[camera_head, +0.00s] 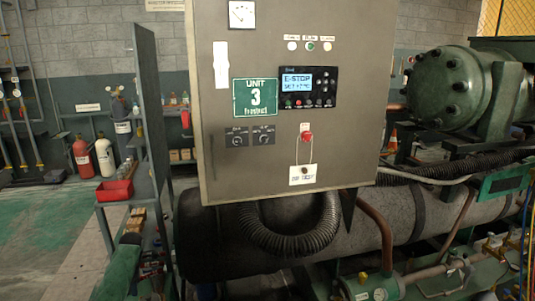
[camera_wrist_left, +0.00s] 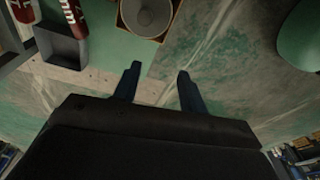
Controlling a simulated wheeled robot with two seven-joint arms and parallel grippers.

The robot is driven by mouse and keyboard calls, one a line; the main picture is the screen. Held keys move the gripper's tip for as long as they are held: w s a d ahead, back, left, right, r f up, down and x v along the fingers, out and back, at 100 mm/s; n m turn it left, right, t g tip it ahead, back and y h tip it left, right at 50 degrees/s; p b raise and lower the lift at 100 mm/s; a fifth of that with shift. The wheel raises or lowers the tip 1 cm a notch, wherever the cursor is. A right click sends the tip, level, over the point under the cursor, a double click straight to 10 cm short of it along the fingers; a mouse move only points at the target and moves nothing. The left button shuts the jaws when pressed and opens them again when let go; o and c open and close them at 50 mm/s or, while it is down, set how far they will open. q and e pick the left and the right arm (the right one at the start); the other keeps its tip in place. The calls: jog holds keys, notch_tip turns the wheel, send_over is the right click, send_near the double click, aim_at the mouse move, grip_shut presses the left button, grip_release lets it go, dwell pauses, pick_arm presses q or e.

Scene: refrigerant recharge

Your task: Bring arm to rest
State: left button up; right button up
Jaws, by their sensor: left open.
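My left gripper (camera_wrist_left: 155,86) shows in the left wrist view with its two dark fingers apart. Nothing is held between them, and the green and grey floor (camera_wrist_left: 150,62) shows beyond the tips. I cannot make out the left gripper clearly in the head view. My right gripper is not seen in either view.
A grey control cabinet (camera_head: 350,140) marked Unit 3 stands ahead, its display (camera_head: 297,82) reading E-STOP. A large dark cylinder (camera_head: 400,225) lies below it. A shelf with a red bin (camera_head: 115,190) stands left. Open floor (camera_head: 40,235) lies at far left.

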pick_arm(q)
jog(key=w+d+r+m+t+y, duration=0.1)
jog(key=w+d+r+m+t, duration=0.15)
jog(key=r+m, duration=0.6)
jog(key=w+d+r+m+t, duration=0.2)
jog(key=d+r+m, duration=0.2)
jog(key=r+m, duration=0.4)
jog(key=s+d+r+m+t, duration=0.3)
jog(key=s+d+r+m, duration=0.25)
jog(key=s+d, duration=0.4)
jog(key=s+d+f+m+h, duration=0.1)
jog(key=s+d+f+m, duration=0.15)
jog(key=s+d, duration=0.75)
jog(key=s+d+f+m+h, duration=0.1)
jog(key=s+d+f+h, duration=0.15)
jog(key=s+d, duration=0.7)
jog(key=s+f+g, duration=0.1)
jog(key=s+f, duration=0.4)
jog(key=s, duration=0.5)
jog(key=s+f+g, duration=0.2)
jog(key=s+f, duration=0.3)
jog(key=s, duration=0.6)
jog(key=s+d+f+g, duration=0.1)
jog(key=s+f, duration=0.4)
jog(key=s, duration=0.5)
jog(key=shift+s+f+n+g, duration=0.3)
jog(key=shift+s+n+g, duration=0.05)
jog(key=shift+n, duration=0.1)
